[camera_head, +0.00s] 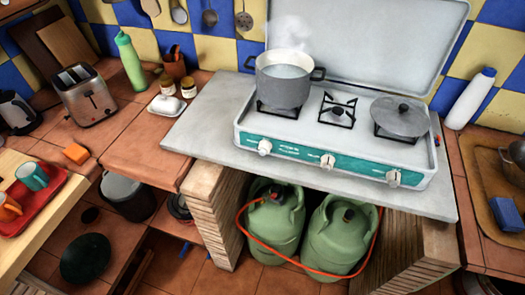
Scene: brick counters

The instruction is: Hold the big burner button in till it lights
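A white gas stove (240,127) with a teal front panel stands on the grey slab, its lid raised behind it. The panel has a left knob (264,147), a middle knob (327,161) and a right knob (393,178), all white. I cannot tell which belongs to the big burner. A grey pot (284,88) of steaming liquid covers the left burner. The middle burner (337,110) is bare and shows no flame. A grey lid or shallow pan (400,117) covers the right burner. Neither of my grippers is in view.
Two green gas cylinders (341,235) with an orange hose stand below the slab (203,120). A toaster (85,98), green bottle (130,62) and butter dish (167,105) are left; a white bottle (468,100) is right. Space before the knobs is clear.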

